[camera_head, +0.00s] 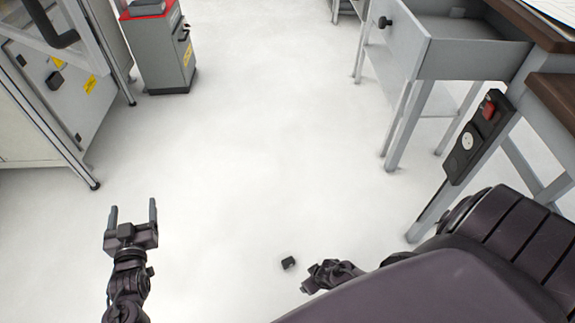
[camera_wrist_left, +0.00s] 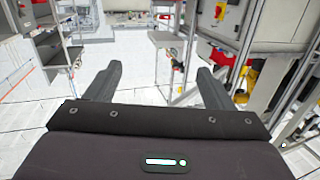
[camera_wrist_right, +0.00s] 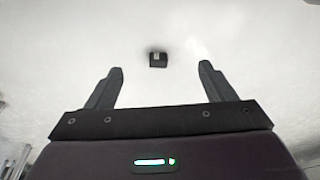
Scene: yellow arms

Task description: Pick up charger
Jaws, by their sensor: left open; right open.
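The charger looks to be the small black block (camera_head: 288,263) lying on the white floor at the lower middle of the head view. In the right wrist view the same black block (camera_wrist_right: 158,60) sits ahead of my right gripper (camera_wrist_right: 160,82), between the lines of its two fingers and beyond their tips. My right gripper is open and empty; in the head view it shows at the right of the block (camera_head: 312,276), apart from it, partly hidden by my own body. My left gripper (camera_head: 133,213) is open and empty at the lower left, far from the block.
A workbench with an open grey drawer (camera_head: 470,50) stands at the upper right, with a black socket strip (camera_head: 475,135) on its leg. A grey cabinet (camera_head: 165,55) with a red top stands at the upper left, next to a larger machine (camera_head: 50,90). The middle floor is clear.

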